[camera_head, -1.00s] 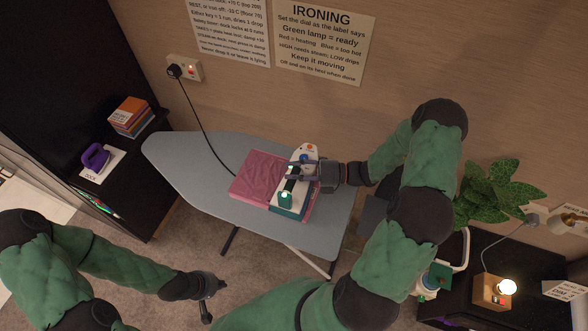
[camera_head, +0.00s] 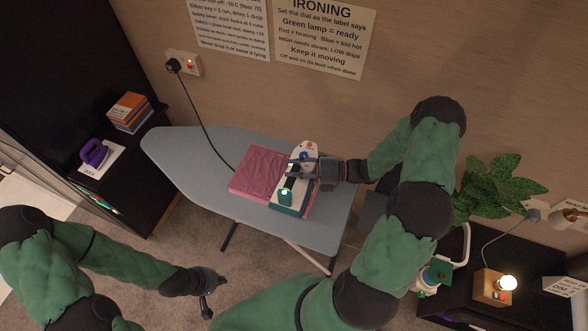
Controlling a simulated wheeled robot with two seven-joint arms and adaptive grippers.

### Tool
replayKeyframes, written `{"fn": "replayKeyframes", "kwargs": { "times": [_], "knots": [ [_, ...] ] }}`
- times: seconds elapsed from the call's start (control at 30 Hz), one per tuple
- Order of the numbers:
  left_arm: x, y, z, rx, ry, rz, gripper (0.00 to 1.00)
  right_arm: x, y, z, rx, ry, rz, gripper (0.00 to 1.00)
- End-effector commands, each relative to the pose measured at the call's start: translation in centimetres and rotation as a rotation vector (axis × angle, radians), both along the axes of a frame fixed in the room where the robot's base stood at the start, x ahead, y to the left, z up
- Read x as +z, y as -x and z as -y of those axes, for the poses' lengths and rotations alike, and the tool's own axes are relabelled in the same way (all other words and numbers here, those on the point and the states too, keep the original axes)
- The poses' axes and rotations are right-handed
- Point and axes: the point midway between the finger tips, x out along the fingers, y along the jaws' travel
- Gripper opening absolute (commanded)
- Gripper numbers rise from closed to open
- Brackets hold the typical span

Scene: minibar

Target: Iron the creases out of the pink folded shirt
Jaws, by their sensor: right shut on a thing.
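The pink folded shirt (camera_head: 257,174) lies on the grey-blue ironing board (camera_head: 188,160). Wavy marks show on its uncovered left part. A white and teal iron (camera_head: 287,205) rests on the right part of the shirt and hides what lies under it. A light glows green at its near end, and blue and orange parts show at its far end. My right gripper (camera_head: 298,170) comes from the right and is shut on the iron's dark handle.
A cord runs from the wall socket (camera_head: 186,64) down behind the shirt. A purple iron (camera_head: 95,153) stands on a white dock mat on the dark left shelf, beside stacked books (camera_head: 130,110). A plant (camera_head: 490,190) and lit lamp (camera_head: 508,283) are at right. The board's left end is clear.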

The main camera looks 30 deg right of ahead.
Motion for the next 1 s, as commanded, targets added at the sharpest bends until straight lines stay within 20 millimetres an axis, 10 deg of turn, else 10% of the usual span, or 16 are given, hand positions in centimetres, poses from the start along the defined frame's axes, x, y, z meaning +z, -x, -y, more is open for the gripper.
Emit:
{"fn": "replayKeyframes", "kwargs": {
  "times": [1.0],
  "knots": [
    [-0.4, 0.0, 0.0, 0.000, 0.000, 0.000, 0.00, -1.1, -0.1, 0.0, 0.000, 0.000, 0.004, 0.00]
  ]
}}
